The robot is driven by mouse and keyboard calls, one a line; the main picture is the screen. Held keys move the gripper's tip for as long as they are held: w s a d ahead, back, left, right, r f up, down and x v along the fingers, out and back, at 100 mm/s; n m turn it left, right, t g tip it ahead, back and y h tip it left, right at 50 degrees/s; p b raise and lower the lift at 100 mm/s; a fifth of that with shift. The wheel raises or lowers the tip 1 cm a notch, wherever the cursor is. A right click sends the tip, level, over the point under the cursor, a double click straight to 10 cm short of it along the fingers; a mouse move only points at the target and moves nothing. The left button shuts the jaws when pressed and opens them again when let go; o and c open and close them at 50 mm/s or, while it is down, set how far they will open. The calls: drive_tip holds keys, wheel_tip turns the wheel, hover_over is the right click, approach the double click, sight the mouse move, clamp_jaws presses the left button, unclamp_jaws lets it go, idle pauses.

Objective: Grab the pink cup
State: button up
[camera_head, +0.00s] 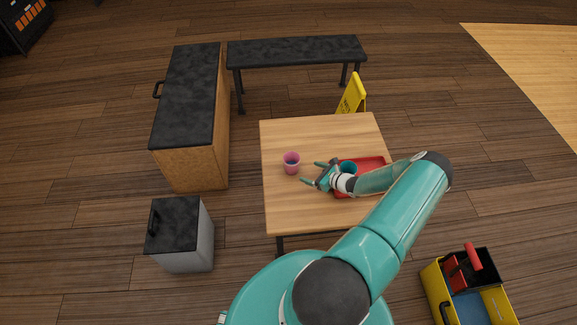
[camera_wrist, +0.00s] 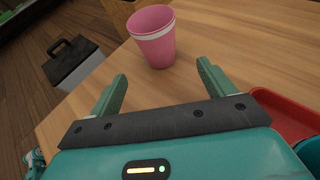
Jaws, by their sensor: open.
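The pink cup (camera_head: 291,162) stands upright on the left part of the light wooden table (camera_head: 310,129). In the wrist view the pink cup (camera_wrist: 157,45) has a white band below its rim and stands beyond my fingertips, a little above the gap between them. My gripper (camera_head: 309,173) is just right of the cup in the head view, pointing toward it. My gripper (camera_wrist: 163,82) is open, with its two green fingers apart and nothing between them. A gap shows between the fingertips and the cup.
A red tray (camera_head: 372,162) lies right of my gripper, with a teal cup (camera_head: 348,168) by it, partly hidden by my arm. A yellow sign (camera_head: 352,94) stands behind the table. A grey bin (camera_head: 182,250) and a dark-topped cabinet (camera_head: 190,95) stand left. The table's front left is clear.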

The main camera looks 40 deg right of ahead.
approach(292, 159)
drive_tip(key=w+a+f, duration=0.2)
drive_tip(key=f, duration=0.1)
drive_tip(key=shift+w+a, duration=0.15)
drive_tip(key=shift+a, duration=0.1)
drive_tip(key=x, duration=0.5)
drive_tip(key=shift+w+a+r, duration=0.15)
drive_tip(key=shift+w+r, duration=0.05)
drive_tip(key=shift+r, duration=0.15)
drive_tip(key=shift+c, duration=0.4)
drive_tip(key=c, duration=1)
